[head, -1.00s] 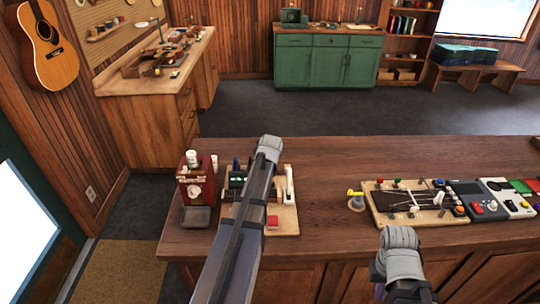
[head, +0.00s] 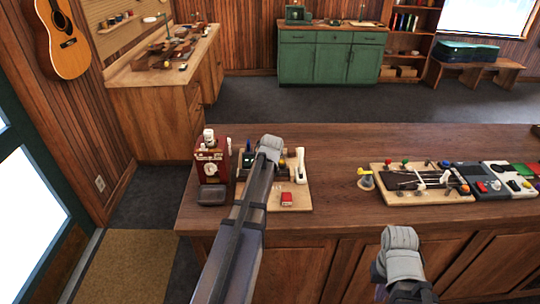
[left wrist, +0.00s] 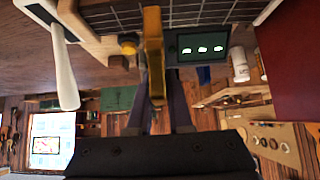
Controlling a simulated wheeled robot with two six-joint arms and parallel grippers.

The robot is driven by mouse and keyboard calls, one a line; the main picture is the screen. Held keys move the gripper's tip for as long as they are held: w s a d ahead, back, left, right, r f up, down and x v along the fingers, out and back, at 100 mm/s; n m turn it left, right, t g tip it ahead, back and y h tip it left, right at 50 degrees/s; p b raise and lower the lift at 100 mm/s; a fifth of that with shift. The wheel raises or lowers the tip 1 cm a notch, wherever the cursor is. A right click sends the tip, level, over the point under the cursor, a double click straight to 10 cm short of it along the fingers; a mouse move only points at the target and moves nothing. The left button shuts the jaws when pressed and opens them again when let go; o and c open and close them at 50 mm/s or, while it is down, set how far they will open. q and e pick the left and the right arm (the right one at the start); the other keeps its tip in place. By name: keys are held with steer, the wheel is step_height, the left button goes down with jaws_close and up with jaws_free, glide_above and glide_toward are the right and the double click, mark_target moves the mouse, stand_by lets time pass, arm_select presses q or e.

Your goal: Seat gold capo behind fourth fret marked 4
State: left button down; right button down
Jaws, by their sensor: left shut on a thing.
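The gold capo (left wrist: 153,50) is upright in the left wrist view, between the two fingers of my left gripper (left wrist: 156,115), which is shut on it. A dark, gridded strip like a fretboard (left wrist: 110,20) runs along the top of that view, close to the capo. I cannot tell whether they touch, and no mark 4 is readable. In the head view my left arm covers much of the pale board (head: 300,198) and hides the capo and left fingertips. My right gripper (head: 385,275) is low at the front, and its jaw opening is hidden.
A red box-like device (head: 209,168) stands left of the board. A second board (head: 455,196) with strings and coloured knobs lies right. Bare wooden counter (head: 335,160) separates them.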

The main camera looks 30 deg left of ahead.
arm_select(q)
steer(key=shift+f+b, duration=1.5)
steer(key=shift+f, duration=0.4)
steer(key=shift+f+b, duration=0.6)
steer(key=c, duration=1.1)
jaws_free()
steer(key=shift+r, duration=0.15)
steer(key=p+v, duration=0.8)
steer(key=v, duration=0.3)
